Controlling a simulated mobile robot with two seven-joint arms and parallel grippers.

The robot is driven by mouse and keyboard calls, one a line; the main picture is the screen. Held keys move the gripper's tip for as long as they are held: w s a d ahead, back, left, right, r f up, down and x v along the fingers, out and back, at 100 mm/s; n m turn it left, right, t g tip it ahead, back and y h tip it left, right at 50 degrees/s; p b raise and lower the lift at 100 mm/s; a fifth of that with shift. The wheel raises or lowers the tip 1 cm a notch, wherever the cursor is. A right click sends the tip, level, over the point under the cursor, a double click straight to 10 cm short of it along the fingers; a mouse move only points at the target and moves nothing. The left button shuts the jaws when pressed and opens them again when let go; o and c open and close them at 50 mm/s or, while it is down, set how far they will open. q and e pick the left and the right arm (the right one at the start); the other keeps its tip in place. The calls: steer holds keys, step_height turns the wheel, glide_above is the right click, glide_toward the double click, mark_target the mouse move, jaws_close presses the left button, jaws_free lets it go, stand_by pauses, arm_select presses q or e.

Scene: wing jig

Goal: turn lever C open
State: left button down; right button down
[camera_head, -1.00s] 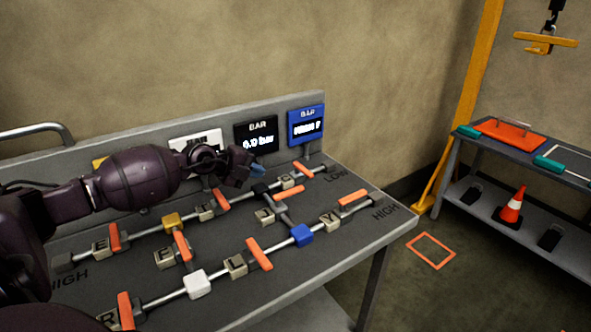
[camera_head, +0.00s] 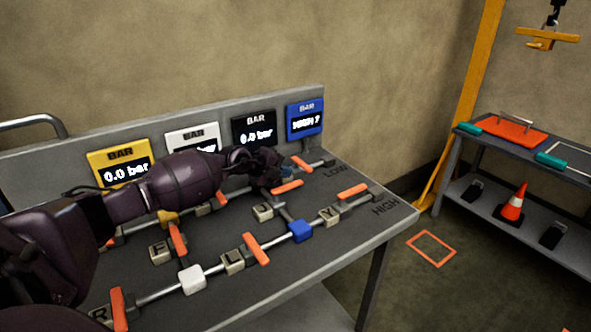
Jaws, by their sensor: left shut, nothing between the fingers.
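Lever C is an orange handle (camera_head: 302,164) on the far pipe, near the LOW end of the grey bench. It lies across the pipe. My left gripper (camera_head: 287,173) is shut and empty, just left of the handle and close to it. I cannot tell whether they touch. The gripper and wrist hide the C label block and part of the pipe. My right gripper is not in view.
Other orange levers are close by, including one at the J block (camera_head: 287,187) and one at Y (camera_head: 352,191). Yellow (camera_head: 121,159), white, black and blue (camera_head: 305,119) displays stand behind. A second table (camera_head: 510,218) with a cone is at right.

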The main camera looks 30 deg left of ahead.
mark_target(303, 168)
arm_select(q)
steer(key=w, duration=0.1)
steer(key=w+d, duration=0.1)
steer(key=shift+w, duration=0.35)
steer(key=shift+w+d+r, duration=0.1)
steer(key=shift+w+d, duration=0.05)
steer(key=shift+w, duration=0.2)
steer(key=shift+d+r, duration=0.1)
steer(key=shift+w+d, duration=0.1)
steer(key=shift+d, duration=0.05)
